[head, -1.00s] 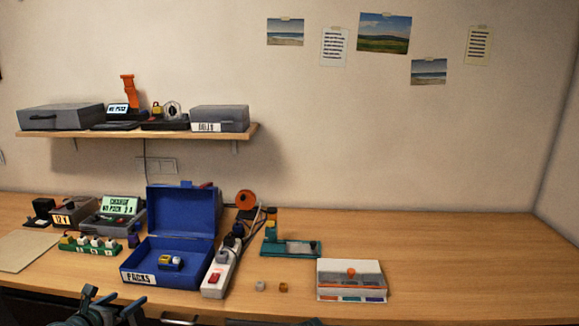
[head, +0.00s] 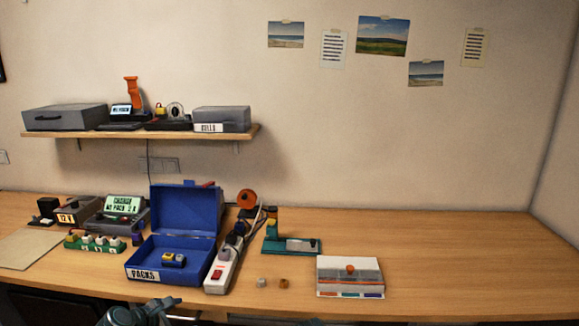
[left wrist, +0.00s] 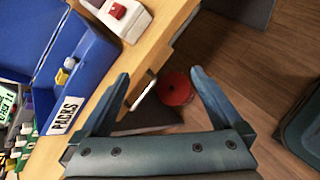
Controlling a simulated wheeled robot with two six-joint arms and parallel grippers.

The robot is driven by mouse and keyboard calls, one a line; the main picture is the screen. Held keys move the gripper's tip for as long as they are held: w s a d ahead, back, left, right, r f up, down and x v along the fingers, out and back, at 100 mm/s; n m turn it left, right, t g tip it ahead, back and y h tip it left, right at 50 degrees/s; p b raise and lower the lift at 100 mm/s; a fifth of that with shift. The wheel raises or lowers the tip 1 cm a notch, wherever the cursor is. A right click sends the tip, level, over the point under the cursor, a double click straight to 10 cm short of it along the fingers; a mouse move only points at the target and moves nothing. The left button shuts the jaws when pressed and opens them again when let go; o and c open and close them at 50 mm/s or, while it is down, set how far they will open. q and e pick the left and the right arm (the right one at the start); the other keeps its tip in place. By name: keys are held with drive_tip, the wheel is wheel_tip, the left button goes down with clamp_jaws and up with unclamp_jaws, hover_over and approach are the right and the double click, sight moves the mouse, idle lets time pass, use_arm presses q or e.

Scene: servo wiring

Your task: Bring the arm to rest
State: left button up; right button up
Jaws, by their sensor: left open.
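My left gripper shows at the bottom of the head view (head: 150,308), low in front of the table's front edge. In the left wrist view (left wrist: 158,92) its two fingers are spread wide with nothing between them. Beyond the fingers are the table edge, a drawer handle (left wrist: 143,98) and a round red object (left wrist: 174,88) lower down. My right gripper is in neither view.
A compartment box (head: 350,278) sits further right. The table's right side (head: 460,255) is clear.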

use_arm(q)
drive_tip(key=s+d+f+m+g+p, duration=0.1)
drive_tip(key=s+d+f+m+g, duration=0.15)
drive_tip(key=d+m, duration=0.5)
drive_tip(key=s+d+f+m+g, duration=0.2)
drive_tip(key=s+d+m+g, duration=0.3)
drive_tip(key=d, duration=0.4)
drive_tip(key=s+d+m+g+y, duration=0.1)
drive_tip(key=s+d+m+y, duration=0.1)
drive_tip(key=m, duration=0.6)
drive_tip(key=s+d+f+m+g+y+p, duration=0.1)
drive_tip(key=s+d+m+y, duration=0.2)
drive_tip(key=s+m, duration=0.4)
drive_tip(key=shift+s+d+m+y, duration=0.3)
drive_tip(key=shift+d+m, duration=0.15)
drive_tip(key=shift+d, duration=0.4)
